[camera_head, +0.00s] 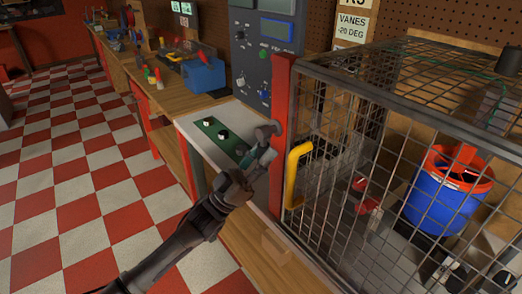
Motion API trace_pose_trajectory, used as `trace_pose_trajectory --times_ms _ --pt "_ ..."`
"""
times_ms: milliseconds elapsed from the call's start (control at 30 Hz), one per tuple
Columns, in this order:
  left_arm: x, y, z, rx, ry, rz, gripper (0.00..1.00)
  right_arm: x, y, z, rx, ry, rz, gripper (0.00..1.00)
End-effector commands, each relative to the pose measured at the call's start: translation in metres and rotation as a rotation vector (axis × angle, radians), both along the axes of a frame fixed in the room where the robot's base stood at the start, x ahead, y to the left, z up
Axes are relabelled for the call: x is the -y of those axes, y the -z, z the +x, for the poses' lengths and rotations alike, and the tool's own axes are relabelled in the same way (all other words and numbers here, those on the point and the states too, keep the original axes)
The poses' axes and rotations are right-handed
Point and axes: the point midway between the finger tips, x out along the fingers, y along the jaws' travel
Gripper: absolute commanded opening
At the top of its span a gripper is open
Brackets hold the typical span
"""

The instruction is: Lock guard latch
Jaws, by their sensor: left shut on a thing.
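The guard is a wire mesh cage (335,140) at the right, with a yellow handle (291,175) on its near left edge. A red post (281,105) stands at the cage's left corner. The guard latch, a small grey part (268,131), sits beside the red post. My left gripper (262,151) reaches up from the lower left and is shut on the latch at its lower side. The fingers partly hide the latch, and I cannot tell its exact turn. My right gripper is not in view.
A blue duct with an orange rim (444,200) stands inside the cage. A control panel (262,50) with knobs and screens rises behind the latch. A green switch plate (220,135) lies on the bench left of my gripper. The checkered floor (90,180) at left is clear.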

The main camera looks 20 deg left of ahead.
Motion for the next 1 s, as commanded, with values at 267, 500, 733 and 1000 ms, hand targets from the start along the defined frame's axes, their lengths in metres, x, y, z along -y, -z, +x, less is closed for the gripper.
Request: trace_pose_trajectory --times_ms 267,500,733,1000 --pt "0.0004 -0.0004 -0.0007 -0.008 0.002 -0.013 0.0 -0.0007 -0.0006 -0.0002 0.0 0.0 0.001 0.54" --pt "0.0007 -0.0006 -0.0008 -0.008 0.003 -0.014 0.33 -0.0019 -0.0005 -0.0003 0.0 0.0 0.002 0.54" --pt "0.0006 -0.0005 -0.0006 -0.008 0.002 -0.012 0.54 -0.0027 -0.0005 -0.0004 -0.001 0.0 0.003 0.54" --pt "-0.0022 0.0037 -0.0026 -0.009 0.001 -0.01 0.54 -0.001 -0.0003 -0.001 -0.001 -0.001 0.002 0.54"
